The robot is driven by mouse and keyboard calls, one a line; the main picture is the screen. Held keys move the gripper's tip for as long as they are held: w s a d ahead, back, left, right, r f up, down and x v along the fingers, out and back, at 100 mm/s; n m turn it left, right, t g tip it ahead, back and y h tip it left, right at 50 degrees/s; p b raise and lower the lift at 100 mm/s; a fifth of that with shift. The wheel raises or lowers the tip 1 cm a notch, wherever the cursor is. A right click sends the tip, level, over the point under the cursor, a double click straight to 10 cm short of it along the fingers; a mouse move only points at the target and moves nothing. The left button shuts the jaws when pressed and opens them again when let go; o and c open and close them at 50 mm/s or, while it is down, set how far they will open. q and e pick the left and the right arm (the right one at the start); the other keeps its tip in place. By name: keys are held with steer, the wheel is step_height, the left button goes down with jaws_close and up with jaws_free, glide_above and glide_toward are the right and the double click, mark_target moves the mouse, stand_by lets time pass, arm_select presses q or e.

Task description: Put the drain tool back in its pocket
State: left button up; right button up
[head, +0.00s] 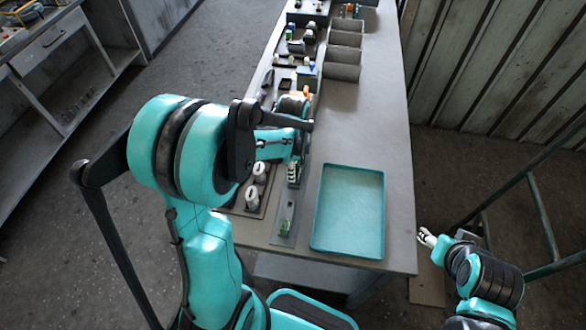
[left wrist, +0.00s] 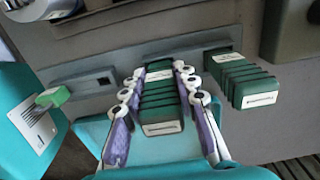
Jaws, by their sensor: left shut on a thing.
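In the left wrist view a dark green ribbed block with white labels, which I take to be the drain tool (left wrist: 161,100), lies between the two fingers of my left gripper (left wrist: 160,68). The gripper is shut on it. Its far end overlaps a grey strip (left wrist: 112,62) with slots. I cannot tell whether that end is in a pocket. A similar ribbed green block (left wrist: 243,82) stands to the right on the strip.
A small green piece (left wrist: 53,97) sits by the strip's left end. In the head view an empty teal tray (head: 349,213) lies on the bench (head: 385,110). Grey bins (head: 344,55) stand farther back. Two white-topped cylinders stand beside my left arm. The bench behind the tray is clear.

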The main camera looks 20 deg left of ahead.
arm_select(q)
steer(key=shift+f+b, duration=0.5)
steer(key=shift+f, duration=0.15)
steer(key=o, duration=1)
steer(key=shift+r, duration=0.1)
step_height(320, 180, up, 12)
